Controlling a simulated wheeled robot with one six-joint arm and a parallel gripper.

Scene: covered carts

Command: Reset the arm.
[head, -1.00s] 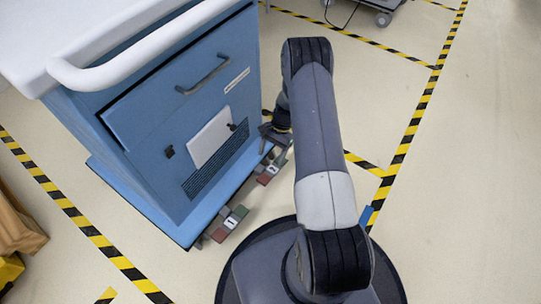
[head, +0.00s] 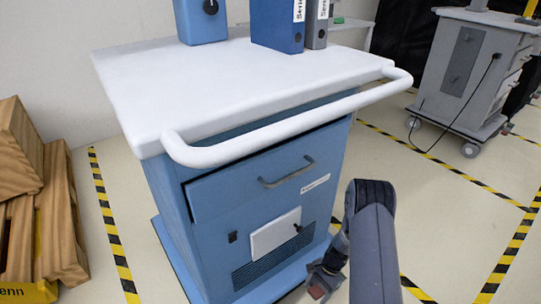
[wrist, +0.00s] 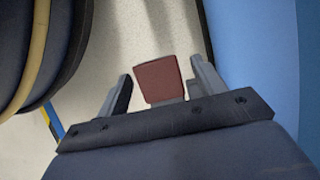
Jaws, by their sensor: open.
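My arm (head: 374,245) reaches down at the front right of the blue cart (head: 215,225). My gripper (head: 322,280) is low beside the cart's front, near its base. In the wrist view my gripper (wrist: 162,82) is open, with its two grey fingers apart. A red pedal (wrist: 158,80) shows between the fingers, with gaps at both sides; I cannot tell how deep it sits between them. The pedal also shows at the bottom of the head view (head: 317,291). The other pedals are out of view.
The cart's white push handle (head: 290,125) juts out above my arm. Blue and grey binders (head: 277,25) and a blue box (head: 201,20) stand on its top. A grey cart (head: 465,80) is at the back right. Wooden crates (head: 45,215) stand left. Floor right of my arm is clear.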

